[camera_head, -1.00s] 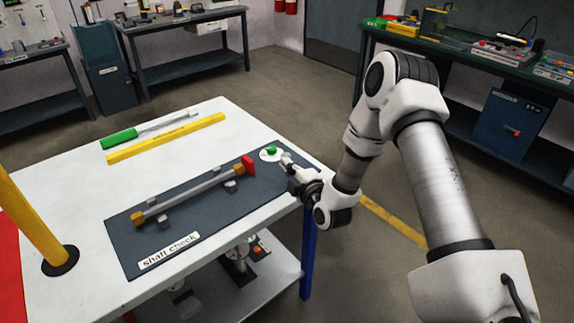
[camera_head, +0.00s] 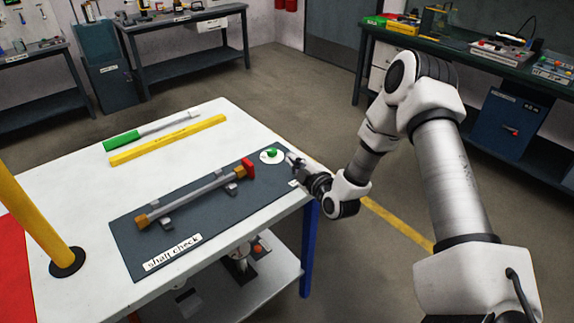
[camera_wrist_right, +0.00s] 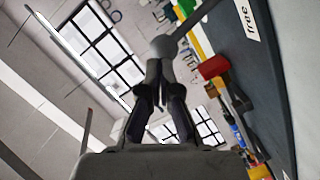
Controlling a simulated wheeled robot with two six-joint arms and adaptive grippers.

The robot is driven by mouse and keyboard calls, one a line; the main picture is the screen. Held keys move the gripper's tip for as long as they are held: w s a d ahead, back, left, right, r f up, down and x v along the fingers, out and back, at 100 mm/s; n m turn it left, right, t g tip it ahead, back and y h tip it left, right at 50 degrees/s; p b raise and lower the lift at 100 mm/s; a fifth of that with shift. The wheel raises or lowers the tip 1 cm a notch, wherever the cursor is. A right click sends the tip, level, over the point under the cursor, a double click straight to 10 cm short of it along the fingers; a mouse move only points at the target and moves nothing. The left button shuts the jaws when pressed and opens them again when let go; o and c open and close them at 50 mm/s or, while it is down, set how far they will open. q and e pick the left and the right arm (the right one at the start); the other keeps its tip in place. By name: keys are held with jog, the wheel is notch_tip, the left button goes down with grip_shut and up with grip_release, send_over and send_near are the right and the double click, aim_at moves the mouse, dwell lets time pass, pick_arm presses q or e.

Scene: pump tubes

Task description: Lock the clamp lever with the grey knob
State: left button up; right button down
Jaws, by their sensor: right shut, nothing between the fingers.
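In the head view, a shaft (camera_head: 190,196) with brown and red end pieces lies in supports on the dark "shaft check" mat (camera_head: 150,242). A white disc with a green top piece (camera_head: 271,153) sits at the mat's far right corner. My right gripper (camera_head: 291,158) is by that corner, just right of the disc. In the right wrist view its fingers (camera_wrist_right: 157,78) are shut and empty. A round grey knob (camera_wrist_right: 163,47) on a dark bar shows just beyond the fingertips; I cannot tell whether they touch. In the head view the knob cannot be made out. My left gripper is out of view.
A green-handled tool (camera_head: 122,141) and a yellow bar (camera_head: 168,140) lie at the table's back. A yellow post (camera_head: 35,215) stands at the left. A "free" label (camera_wrist_right: 247,20) and a red block (camera_wrist_right: 213,66) show in the right wrist view.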

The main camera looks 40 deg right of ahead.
jog(key=shift+w+d+r+m+y+p, duration=0.15)
jog(key=shift+d+r+m+p, duration=0.15)
jog(key=shift+d+m, duration=0.3)
jog(key=shift+s+d+r+m+y+p, duration=0.15)
jog(key=shift+d+m+p, duration=0.25)
jog(key=shift+d+m, duration=0.2)
jog(key=shift+w+d+f+m+g+y+p, duration=0.15)
jog(key=shift+d+m+g+y+p, duration=0.2)
jog(key=shift+d+m, duration=0.6)
jog(key=shift+d+f, duration=0.1)
jog(key=shift+d, duration=0.1)
